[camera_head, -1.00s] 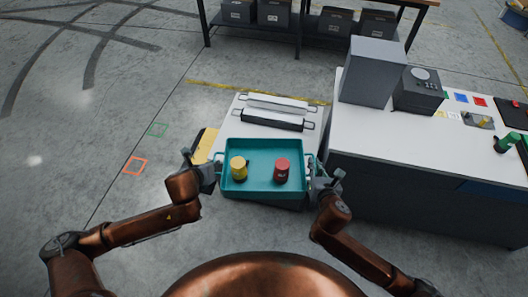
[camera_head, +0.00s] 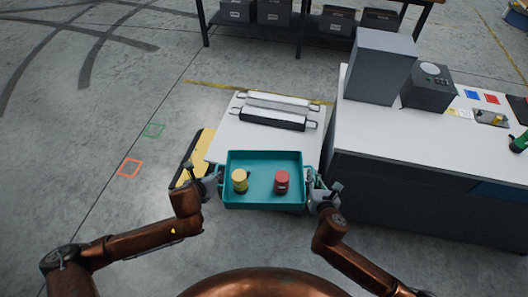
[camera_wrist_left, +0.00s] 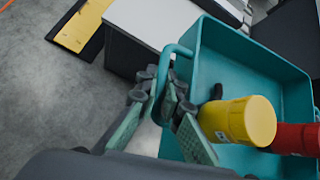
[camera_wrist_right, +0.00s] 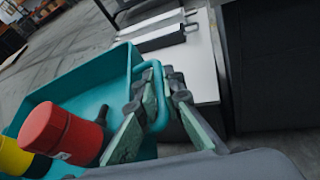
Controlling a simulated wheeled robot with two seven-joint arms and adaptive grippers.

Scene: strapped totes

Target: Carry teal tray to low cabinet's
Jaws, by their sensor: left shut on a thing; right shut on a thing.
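The teal tray (camera_head: 262,206) is held level between my two grippers, at the near edge of the low white-topped cabinet (camera_head: 228,135). A yellow canister (camera_head: 240,180) and a red canister (camera_head: 281,182) stand inside it. My left gripper (camera_head: 215,183) is shut on the tray's left handle, which shows as a teal loop in the left wrist view (camera_wrist_left: 160,80). My right gripper (camera_head: 313,185) is shut on the right handle, seen in the right wrist view (camera_wrist_right: 158,95). Whether the tray touches the cabinet top cannot be told.
A taller white workbench (camera_head: 430,135) stands close on the right. A yellow-and-black panel (camera_head: 192,160) is at the left. Bare top shows between bars and tray.

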